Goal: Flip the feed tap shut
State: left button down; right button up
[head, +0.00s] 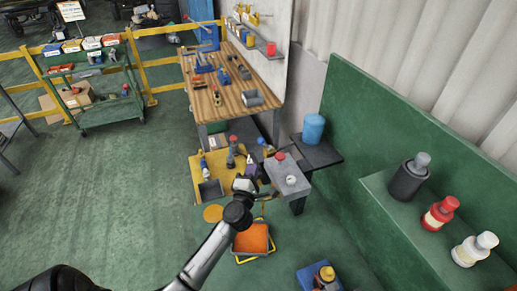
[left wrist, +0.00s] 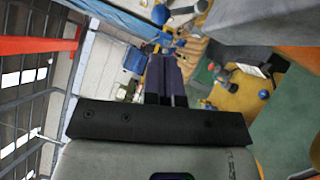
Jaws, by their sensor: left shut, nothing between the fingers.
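A grey box-shaped unit (head: 288,174) stands on a dark post below the workbench, with a red knob (head: 280,156) and a round pale fitting (head: 291,180) on it. I cannot tell for certain which part is the feed tap. My left gripper (head: 271,193) is at the left side of the unit, close to its front left edge; whether it touches is too small to tell. In the left wrist view its two dark fingers (left wrist: 165,80) are together with nothing between them. My right gripper is in neither view.
A yellow mat (head: 226,174) with bottles and a bin lies left of the unit. A blue canister (head: 313,129) stands on a dark shelf behind it. An orange tray (head: 252,239) is on the floor in front. A green ledge (head: 398,215) with bottles runs along the right.

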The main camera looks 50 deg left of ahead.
aim_at(260, 143)
pick_arm(q)
jog(key=x, duration=0.8)
jog(key=shift+w+a+r, duration=0.1)
jog(key=shift+w+a, duration=0.3)
jog(key=shift+w, duration=0.15)
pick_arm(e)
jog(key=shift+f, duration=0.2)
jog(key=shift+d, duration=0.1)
